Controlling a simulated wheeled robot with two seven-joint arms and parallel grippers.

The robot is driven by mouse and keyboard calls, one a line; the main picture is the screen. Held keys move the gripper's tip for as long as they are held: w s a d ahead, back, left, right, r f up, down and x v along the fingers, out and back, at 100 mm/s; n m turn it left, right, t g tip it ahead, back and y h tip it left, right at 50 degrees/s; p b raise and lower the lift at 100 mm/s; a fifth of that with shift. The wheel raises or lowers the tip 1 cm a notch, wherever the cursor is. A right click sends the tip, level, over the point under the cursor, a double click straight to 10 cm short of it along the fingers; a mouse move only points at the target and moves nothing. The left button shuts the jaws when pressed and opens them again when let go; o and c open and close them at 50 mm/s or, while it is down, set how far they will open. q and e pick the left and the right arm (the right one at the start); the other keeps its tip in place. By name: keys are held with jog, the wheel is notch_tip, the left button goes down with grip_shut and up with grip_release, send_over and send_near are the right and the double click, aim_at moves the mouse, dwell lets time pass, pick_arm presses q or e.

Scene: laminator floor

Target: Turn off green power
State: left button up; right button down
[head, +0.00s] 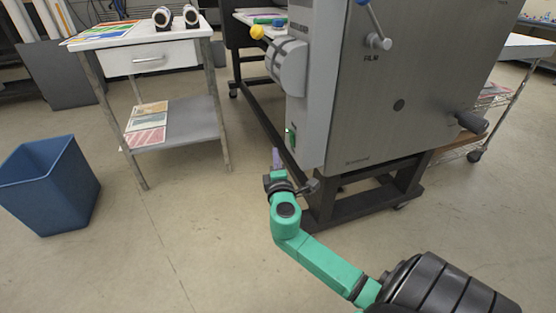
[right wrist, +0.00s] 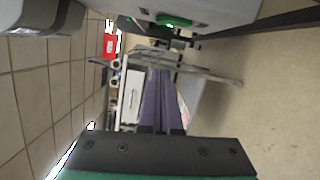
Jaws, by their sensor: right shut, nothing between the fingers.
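The laminator (head: 400,100) is a large grey machine on a black wheeled stand. Its green power switch (head: 291,138) sits low on the narrow left face of its housing. The switch also shows lit green in the right wrist view (right wrist: 174,22), at the top. My right gripper (head: 276,152) is just below and left of the switch in the head view, apart from it as far as I can tell. Its purple fingers (right wrist: 160,75) are shut together and empty. Whether the switch is pressed is too small to tell. My left gripper is out of view.
A white side table (head: 150,35) with a drawer and a lower shelf stands left of the laminator. A blue bin (head: 50,185) stands on the floor at far left. A dark knob (head: 471,122) sticks out from the laminator's front panel.

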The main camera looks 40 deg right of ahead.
aim_at(291, 139)
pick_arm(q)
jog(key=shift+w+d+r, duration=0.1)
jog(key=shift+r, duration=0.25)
pick_arm(e)
jog(key=w+d, duration=0.3)
jog(key=d, duration=0.4)
jog(key=shift+w+r, duration=0.2)
jog(key=shift+r, duration=0.1)
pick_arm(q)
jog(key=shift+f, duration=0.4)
pick_arm(e)
jog(key=shift+s+d+r+m, duration=0.15)
jog(key=shift+d+m, duration=0.15)
jog(key=shift+m, duration=0.3)
